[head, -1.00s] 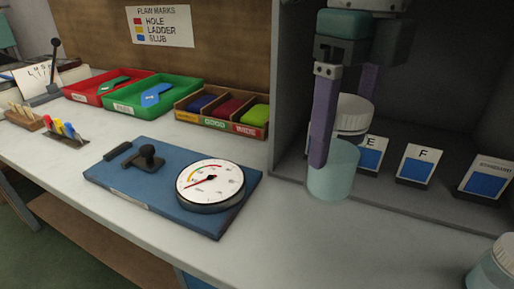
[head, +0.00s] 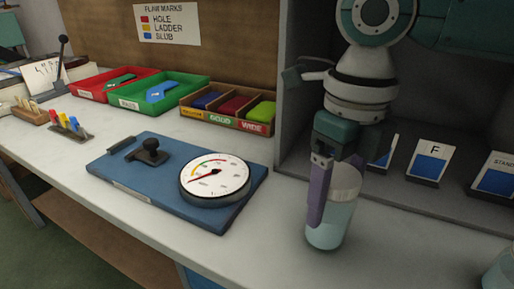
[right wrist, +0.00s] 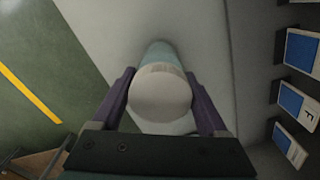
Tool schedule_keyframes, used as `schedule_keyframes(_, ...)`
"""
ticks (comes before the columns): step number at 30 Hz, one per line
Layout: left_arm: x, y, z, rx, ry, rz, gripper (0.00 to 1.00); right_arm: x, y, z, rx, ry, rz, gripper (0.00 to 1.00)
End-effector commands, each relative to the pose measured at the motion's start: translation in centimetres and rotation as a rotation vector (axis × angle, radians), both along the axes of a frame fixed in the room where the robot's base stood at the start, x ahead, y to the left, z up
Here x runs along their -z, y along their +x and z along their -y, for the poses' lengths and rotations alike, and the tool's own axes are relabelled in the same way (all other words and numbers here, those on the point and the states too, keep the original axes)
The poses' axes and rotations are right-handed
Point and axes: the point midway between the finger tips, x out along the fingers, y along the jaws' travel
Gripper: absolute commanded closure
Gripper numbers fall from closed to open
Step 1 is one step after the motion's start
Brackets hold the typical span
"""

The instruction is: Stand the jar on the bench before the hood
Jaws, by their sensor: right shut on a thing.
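The jar (head: 331,232) has a pale blue-green body and a white lid (right wrist: 160,92). It is upright in front of the hood (head: 296,95), over the white bench (head: 270,240). My right gripper (head: 332,205) is shut on it, with one purple finger on each side in the right wrist view. I cannot tell whether the jar's base touches the bench. The lid is partly hidden by a finger in the head view. My left gripper is not in view.
Cards on stands, one marked F (head: 429,163), are inside the hood. Part of another jar (head: 501,270) shows at the lower right edge. A blue board with a dial gauge (head: 215,180) lies to the left. Coloured trays (head: 158,92) stand behind it.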

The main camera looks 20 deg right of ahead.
Motion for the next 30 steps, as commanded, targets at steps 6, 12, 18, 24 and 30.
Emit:
schedule_keyframes(6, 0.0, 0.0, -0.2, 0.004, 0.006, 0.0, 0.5, 0.3, 0.0, 0.0, 0.0, 0.0, -0.001, 0.07)
schedule_keyframes(12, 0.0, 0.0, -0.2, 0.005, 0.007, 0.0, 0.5, 0.2, 0.0, 0.0, 0.0, 0.0, -0.001, 0.0)
schedule_keyframes(18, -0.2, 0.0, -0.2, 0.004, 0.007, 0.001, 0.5, -0.6, 0.1, 0.0, 0.0, 0.0, 0.002, 0.0)
schedule_keyframes(24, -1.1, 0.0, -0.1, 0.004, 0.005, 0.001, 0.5, -4.5, 0.1, 0.0, 0.001, 0.001, 0.004, 0.0)
schedule_keyframes(30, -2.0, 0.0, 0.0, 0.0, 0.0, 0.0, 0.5, -9.0, 0.1, 0.0, 0.001, 0.002, 0.003, 0.0)
